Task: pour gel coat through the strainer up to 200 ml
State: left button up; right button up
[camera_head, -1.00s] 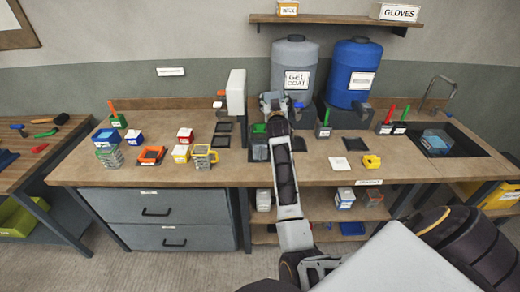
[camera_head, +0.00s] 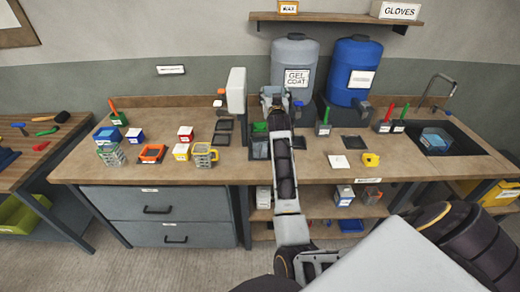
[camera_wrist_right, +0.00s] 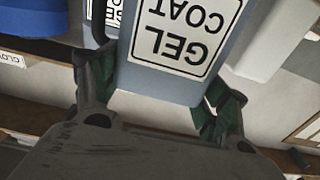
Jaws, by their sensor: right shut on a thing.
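Any gel coat flow and the fill level are hidden. My left gripper is not in view.
A blue drum (camera_head: 351,75) stands right of the grey one. A white dispenser (camera_head: 236,95) stands left of it. A sink (camera_head: 445,140) is at the right. Bench front around the white square (camera_head: 339,161) is mostly free.

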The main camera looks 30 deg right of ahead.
jog(key=shift+r+p, duration=0.45)
jog(key=shift+r, duration=1.5)
